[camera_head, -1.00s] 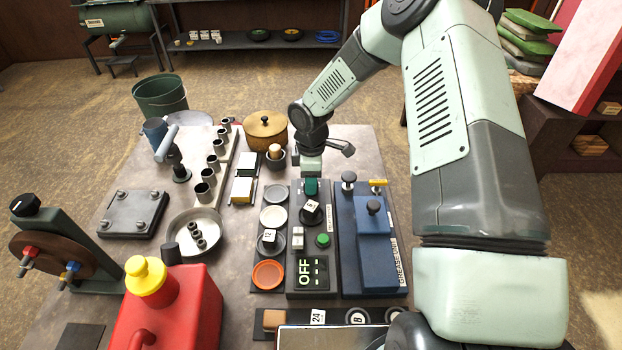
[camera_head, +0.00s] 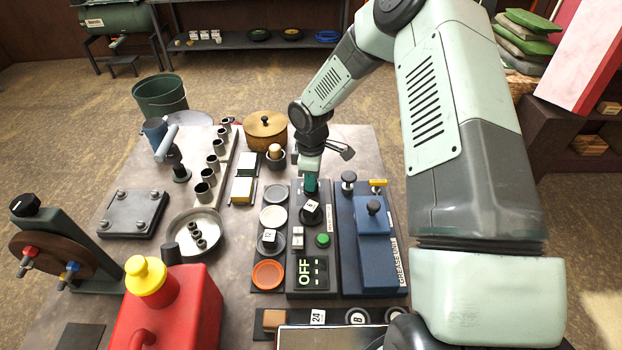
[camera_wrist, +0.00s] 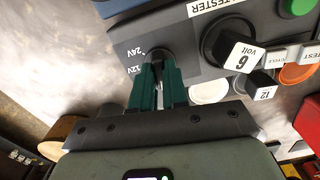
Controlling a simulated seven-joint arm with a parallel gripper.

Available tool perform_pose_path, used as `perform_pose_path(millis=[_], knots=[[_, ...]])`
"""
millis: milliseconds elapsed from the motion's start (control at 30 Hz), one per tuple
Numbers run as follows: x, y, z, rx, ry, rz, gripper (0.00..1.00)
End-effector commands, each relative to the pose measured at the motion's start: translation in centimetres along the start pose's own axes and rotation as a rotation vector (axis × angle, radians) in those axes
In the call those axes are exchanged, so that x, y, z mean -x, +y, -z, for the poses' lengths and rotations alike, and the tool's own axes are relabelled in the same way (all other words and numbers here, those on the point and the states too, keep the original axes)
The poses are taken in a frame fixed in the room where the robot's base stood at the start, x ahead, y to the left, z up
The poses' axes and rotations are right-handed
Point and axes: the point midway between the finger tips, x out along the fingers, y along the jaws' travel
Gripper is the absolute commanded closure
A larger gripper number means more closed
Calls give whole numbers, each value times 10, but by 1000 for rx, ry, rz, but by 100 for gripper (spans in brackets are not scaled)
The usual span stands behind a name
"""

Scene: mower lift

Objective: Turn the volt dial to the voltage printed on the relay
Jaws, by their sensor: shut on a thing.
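My gripper (camera_head: 311,183) is at the back end of the tester panel (camera_head: 316,252). In the wrist view its green fingers (camera_wrist: 157,88) are closed around the small dark volt dial (camera_wrist: 154,56), whose body is mostly hidden between them. The printed marks 12V and 24V show on the panel left of the dial; its pointer and any further marks are hidden. A white-faced relay (camera_wrist: 239,54) printed "6 Volt" sits tilted in the tester's round black socket, right of the dial. It also shows in the head view (camera_head: 311,206).
A tester display (camera_head: 312,270) reads OFF, with a green button (camera_head: 323,240) nearby. A cube marked 12 (camera_head: 269,236) sits on a dish left of the tester. The blue grease unit (camera_head: 374,250) stands close on the right. A red can (camera_head: 180,310) stands front left.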

Motion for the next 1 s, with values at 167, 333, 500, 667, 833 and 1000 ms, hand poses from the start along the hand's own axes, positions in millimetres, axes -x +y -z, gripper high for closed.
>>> perform_pose_path(millis=[167, 333, 500, 667, 833, 1000], knots=[[1, 0, 0, -140, -1, -2, 100], [1, 1, 1, -285, 0, -3, 100], [1, 1, 0, -419, -1, -2, 100], [1, 0, 1, -520, 1, -2, 100], [1, 1, 0, -595, 1, -2, 100], [1, 0, 1, -636, 1, -1, 100]])
